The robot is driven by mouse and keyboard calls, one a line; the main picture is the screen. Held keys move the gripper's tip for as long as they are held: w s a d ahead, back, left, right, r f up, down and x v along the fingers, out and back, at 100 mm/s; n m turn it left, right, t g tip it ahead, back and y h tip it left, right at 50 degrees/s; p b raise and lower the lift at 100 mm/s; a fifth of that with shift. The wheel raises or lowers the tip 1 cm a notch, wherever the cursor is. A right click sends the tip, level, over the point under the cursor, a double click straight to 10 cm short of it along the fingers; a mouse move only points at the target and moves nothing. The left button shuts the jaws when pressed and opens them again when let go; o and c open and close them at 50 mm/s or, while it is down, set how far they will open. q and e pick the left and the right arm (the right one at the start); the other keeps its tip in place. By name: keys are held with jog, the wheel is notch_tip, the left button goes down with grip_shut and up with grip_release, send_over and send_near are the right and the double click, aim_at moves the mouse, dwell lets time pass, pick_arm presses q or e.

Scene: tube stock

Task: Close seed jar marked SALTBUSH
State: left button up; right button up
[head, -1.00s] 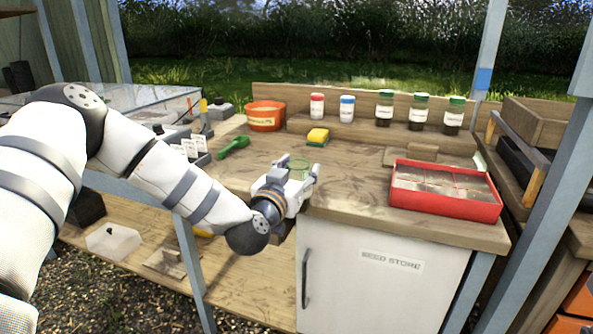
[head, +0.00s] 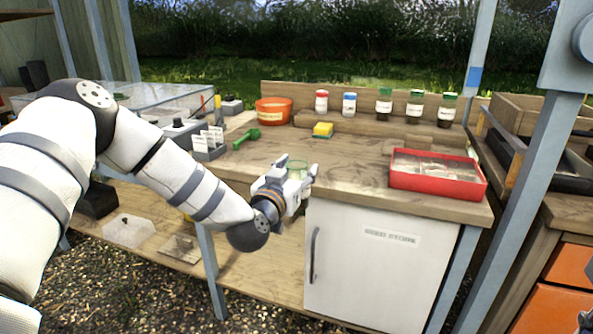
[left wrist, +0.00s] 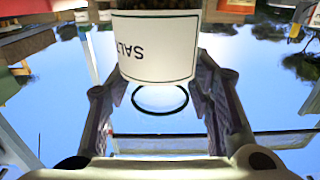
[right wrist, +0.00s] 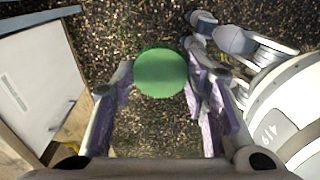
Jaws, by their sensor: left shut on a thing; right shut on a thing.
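The SALTBUSH jar (left wrist: 155,48) is in the left wrist view, its label upside down and partly cut off at "SALT". Dark contents show above the label, and a thin dark ring, apparently the open rim, shows below it. In the head view the glass jar (head: 297,167) looks pale green, above the counter's front edge. My left gripper (head: 301,178) is shut on it; its fingers (left wrist: 165,95) flank the jar. In the right wrist view my right gripper (right wrist: 160,82) is shut on a round green lid (right wrist: 160,72), over gravel and apart from the jar.
On the counter are a red tray (head: 437,189), a yellow sponge (head: 322,131), an orange pot (head: 272,117) and a green tool (head: 247,138). Several lidded jars (head: 414,112) stand along the back. A blue post (head: 517,210) rises at right. The counter's middle is clear.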

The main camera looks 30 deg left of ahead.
aim_at(304, 200)
pick_arm(q)
jog(key=shift+r, duration=0.1)
grip_shut()
